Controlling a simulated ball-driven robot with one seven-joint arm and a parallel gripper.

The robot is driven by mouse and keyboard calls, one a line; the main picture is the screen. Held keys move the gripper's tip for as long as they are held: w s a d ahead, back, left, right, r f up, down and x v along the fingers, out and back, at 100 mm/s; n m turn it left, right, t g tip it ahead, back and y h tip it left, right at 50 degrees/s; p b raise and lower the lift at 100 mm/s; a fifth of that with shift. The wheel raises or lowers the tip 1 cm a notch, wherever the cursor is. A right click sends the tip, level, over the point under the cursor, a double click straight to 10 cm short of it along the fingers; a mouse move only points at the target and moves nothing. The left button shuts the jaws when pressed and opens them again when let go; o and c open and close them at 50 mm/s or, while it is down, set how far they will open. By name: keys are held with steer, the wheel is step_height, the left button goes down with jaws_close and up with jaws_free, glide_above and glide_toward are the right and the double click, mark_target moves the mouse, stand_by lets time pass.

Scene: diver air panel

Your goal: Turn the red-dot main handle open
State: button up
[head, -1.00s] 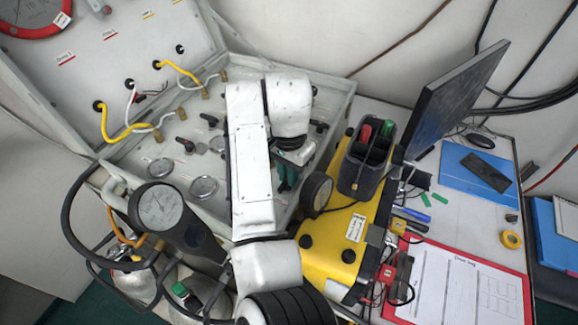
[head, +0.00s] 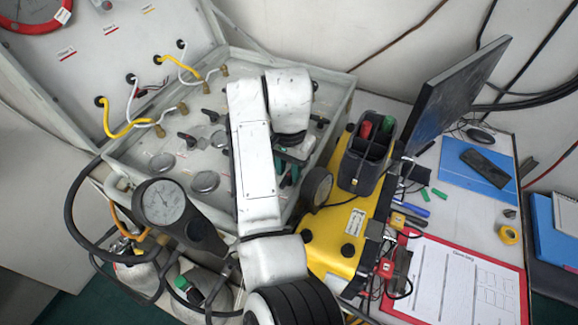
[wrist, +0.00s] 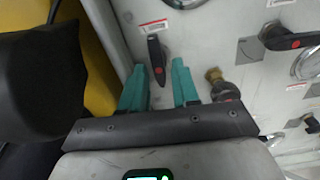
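In the wrist view a black lever handle with a red dot (wrist: 156,55) stands nearly upright in the picture on the grey panel. A white label lies just above it. My gripper (wrist: 158,68) is open, with its two green fingers apart on either side of the handle's lower end; I cannot tell whether they touch it. A second black handle with a red dot (wrist: 288,40) lies nearly level at the right. I cannot read which is the main one. In the head view my gripper (head: 288,172) is mostly hidden by my white arm.
A brass fitting (wrist: 214,75) sits close right of the fingers. The panel case (head: 345,98) has raised walls.

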mark_target(288, 173)
steer(key=shift+o, duration=0.7)
step_height(288, 173, up, 11)
steer(key=shift+f, duration=0.1)
stand_by(1.3)
